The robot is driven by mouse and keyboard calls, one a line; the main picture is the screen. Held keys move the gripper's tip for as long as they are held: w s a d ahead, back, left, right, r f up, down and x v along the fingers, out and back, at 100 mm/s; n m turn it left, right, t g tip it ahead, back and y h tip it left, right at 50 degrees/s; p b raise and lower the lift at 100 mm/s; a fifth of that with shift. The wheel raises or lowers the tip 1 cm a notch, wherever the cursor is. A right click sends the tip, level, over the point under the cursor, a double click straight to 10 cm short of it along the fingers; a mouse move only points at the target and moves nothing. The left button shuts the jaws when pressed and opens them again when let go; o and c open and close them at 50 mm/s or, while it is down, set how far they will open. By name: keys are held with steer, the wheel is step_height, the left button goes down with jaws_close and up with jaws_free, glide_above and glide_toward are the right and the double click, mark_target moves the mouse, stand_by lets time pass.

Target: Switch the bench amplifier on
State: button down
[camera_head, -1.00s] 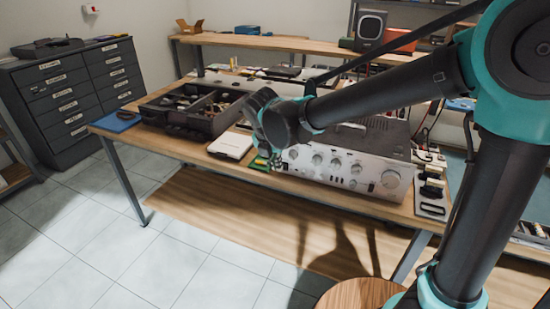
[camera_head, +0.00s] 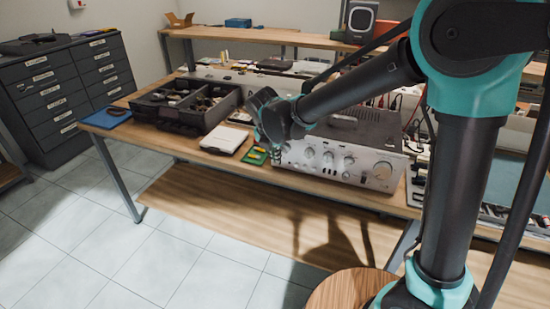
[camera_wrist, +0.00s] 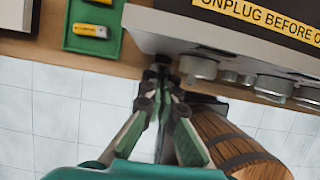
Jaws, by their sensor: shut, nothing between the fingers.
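The bench amplifier (camera_head: 325,160) stands on the wooden workbench with its silver front panel facing me. The panel carries several round knobs and a larger knob (camera_head: 382,171) at the right. In the wrist view the amplifier (camera_wrist: 160,28) fills the top, with silver knobs (camera_wrist: 198,68) along its front. My gripper (camera_wrist: 160,68) is shut and empty, its fingertips close to the front panel's left end, beside the leftmost knob seen there. I cannot tell whether they touch. In the head view my wrist hides the panel's left end.
A green tray (camera_wrist: 92,42) with yellow-marked batteries lies left of the amplifier. A white box (camera_head: 224,139) and a dark parts organiser (camera_head: 190,125) stand farther left. The tiled floor at left is clear.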

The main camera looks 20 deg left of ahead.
steer(key=shift+w+r, duration=0.15)
steer(key=shift+w, duration=0.25)
steer(key=shift+s, duration=0.1)
steer(key=shift+r, duration=0.75)
steer(key=shift+s, duration=0.1)
